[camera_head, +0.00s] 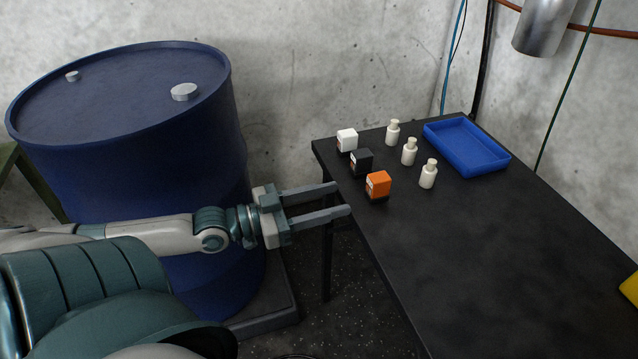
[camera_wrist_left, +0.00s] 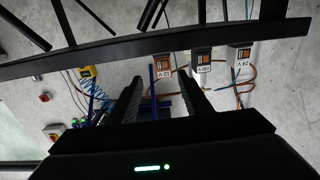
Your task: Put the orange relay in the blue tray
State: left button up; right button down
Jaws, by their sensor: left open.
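The orange relay (camera_head: 378,184), a small block with a dark base and a pale label, stands upright near the left edge of the black table. The blue tray (camera_head: 485,161) is a shallow rectangular tray farther back on the table; its visible inside is empty. My left gripper (camera_head: 343,198) is open and empty, just left of the orange relay and apart from it, fingers pointing toward it at the table edge. In the left wrist view, which appears upside down, the orange relay (camera_wrist_left: 163,66) shows beyond and between the open fingers. My right gripper is not in view.
A black relay (camera_head: 361,162) and a white relay (camera_head: 347,140) stand in a row behind the orange one. Several pale bottles (camera_head: 428,174) stand between the relays and the tray.

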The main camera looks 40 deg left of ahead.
pick_arm(q)
jog(key=shift+v, duration=0.95)
jog(key=shift+f, duration=0.1)
jog(key=s+a+f+n+g+y, duration=0.1)
jog(key=s+a+f+g+y, duration=0.15)
jog(key=f, duration=0.95)
jog(key=s+a+f+n+g+y, duration=0.1)
jog(key=s+f+y, duration=0.15)
jog(key=f, duration=0.95)
jog(key=s+a+f+n+g+y, duration=0.1)
jog(key=a+f+n+g+y, duration=0.15)
jog(key=f, duration=0.85)
jog(key=s+d+f+g, duration=0.3)
jog(key=s+d+f, duration=0.4)
jog(key=d+f, duration=0.2)
jog(key=s+d+f+g, duration=0.3)
jog(key=s+d+f, duration=0.5)
jog(key=f, duration=0.6)
jog(key=shift+d+y, duration=0.45)
jog(key=shift+d, duration=0.5)
